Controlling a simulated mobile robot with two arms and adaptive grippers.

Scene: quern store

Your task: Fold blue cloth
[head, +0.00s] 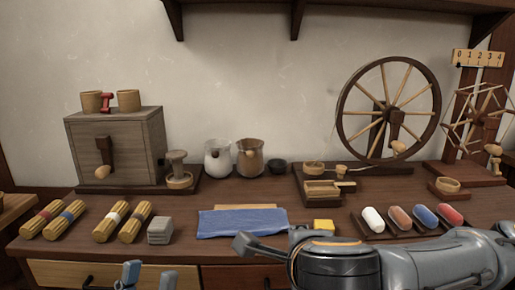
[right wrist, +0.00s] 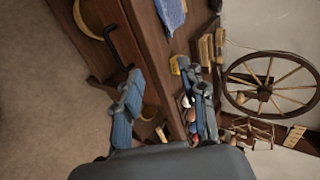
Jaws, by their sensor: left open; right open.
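The blue cloth (head: 243,222) lies spread on the wooden table near its front edge, roughly rectangular with a slightly uneven outline. A light wooden strip (head: 245,207) shows along its back edge. A corner of the cloth also shows at the top of the right wrist view (right wrist: 172,14). My left gripper (head: 150,273) is open and empty at the bottom of the head view, in front of the table and left of the cloth. My right gripper (right wrist: 162,72) is open and empty by the table edge, apart from the cloth. My right arm hides part of the table front.
A yellow block (head: 324,225) and a tray of coloured rolls (head: 397,224) lie right of the cloth. A grey block (head: 160,231) and several straw bundles (head: 109,222) lie left. Jugs (head: 250,157), a wooden box (head: 115,145) and a spinning wheel (head: 388,110) stand behind.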

